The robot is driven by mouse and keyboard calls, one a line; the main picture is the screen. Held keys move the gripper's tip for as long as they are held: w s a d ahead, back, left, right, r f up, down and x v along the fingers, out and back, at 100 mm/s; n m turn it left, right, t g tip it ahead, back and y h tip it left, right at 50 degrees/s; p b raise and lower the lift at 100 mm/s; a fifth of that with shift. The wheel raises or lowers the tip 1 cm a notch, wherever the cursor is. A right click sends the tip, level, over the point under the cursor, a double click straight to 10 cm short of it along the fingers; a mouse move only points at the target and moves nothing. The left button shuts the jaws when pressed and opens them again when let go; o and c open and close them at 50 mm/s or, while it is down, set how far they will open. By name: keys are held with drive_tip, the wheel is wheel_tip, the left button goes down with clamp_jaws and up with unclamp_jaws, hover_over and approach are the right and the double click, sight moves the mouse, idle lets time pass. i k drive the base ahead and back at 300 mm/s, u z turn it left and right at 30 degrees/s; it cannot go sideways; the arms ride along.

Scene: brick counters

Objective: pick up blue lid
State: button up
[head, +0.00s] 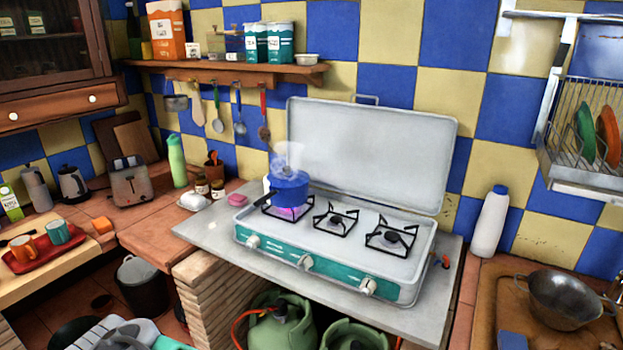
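A blue pot (288,191) sits on the left burner of the camp stove, over a purple-pink flame. Pale steam rises around its top. The top of the pot looks blue, but the steam blurs it and I cannot tell clearly whether a separate blue lid lies on it. My gripper is not seen in the head view, so its opening and contents are hidden.
The stove (335,258) stands with its cover raised behind the burners. A white bottle (490,226) with a blue cap and a metal wok (563,300) are at right. A toaster (130,184), green bottle (177,162) and red tray (40,254) are left. Utensils hang above.

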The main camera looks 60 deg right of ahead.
sight(304, 178)
drive_tip(key=z, duration=0.4)
drive_tip(key=i, duration=0.4)
drive_tip(key=z, duration=1.75)
drive_tip(key=k, duration=1)
drive_tip(key=u, duration=0.75)
drive_tip(key=i, duration=0.85)
drive_tip(key=u, duration=0.05)
